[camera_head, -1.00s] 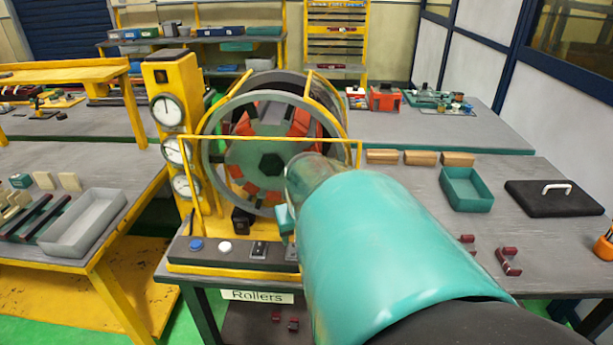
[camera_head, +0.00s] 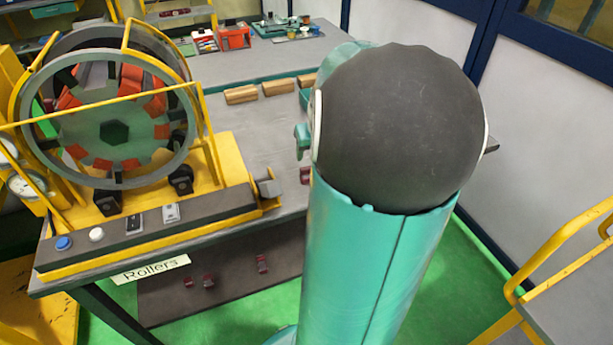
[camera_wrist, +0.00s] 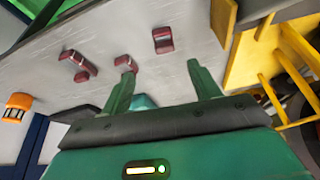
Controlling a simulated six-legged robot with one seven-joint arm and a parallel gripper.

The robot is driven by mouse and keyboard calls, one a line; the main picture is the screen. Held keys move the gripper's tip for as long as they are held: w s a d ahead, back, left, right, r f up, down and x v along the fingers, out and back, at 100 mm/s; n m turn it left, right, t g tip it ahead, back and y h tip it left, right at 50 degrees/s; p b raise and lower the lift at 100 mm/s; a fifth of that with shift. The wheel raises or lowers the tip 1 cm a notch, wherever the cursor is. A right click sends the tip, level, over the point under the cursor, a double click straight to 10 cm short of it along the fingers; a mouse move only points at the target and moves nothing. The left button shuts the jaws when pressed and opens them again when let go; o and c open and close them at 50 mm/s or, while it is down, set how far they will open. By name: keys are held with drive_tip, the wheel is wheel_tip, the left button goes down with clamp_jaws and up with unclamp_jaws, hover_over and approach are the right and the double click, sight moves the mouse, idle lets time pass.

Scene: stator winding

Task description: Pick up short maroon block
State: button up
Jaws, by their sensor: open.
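In the wrist view, three maroon blocks lie on the grey tabletop beyond my gripper (camera_wrist: 160,68): a longer-looking one (camera_wrist: 77,65) at the left, a small one (camera_wrist: 124,61) by the left fingertip, and one (camera_wrist: 163,40) upper centre. The small one is partly covered by the fingertip, and I cannot tell whether they touch. My two green fingers are apart with nothing between them. In the head view my arm hides most of the gripper and tabletop; one maroon block (camera_head: 305,175) shows at the arm's left edge.
More maroon pieces (camera_head: 208,281) lie on the lower shelf (camera_head: 165,305). A yellow railing (camera_head: 560,245) is at right. An orange item (camera_wrist: 17,107) shows in the wrist view.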

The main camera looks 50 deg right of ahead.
hover_over(307, 170)
drive_tip(key=s, duration=0.2)
drive_tip(key=f, duration=0.4)
drive_tip(key=a+f, duration=0.1)
drive_tip(key=f, duration=0.1)
drive_tip(key=x, duration=0.4)
drive_tip(key=shift+w+a, duration=0.2)
drive_tip(key=shift+w+d+f, duration=0.15)
drive_tip(key=shift+d+f, duration=0.05)
drive_tip(key=shift+f, duration=0.25)
clamp_jaws()
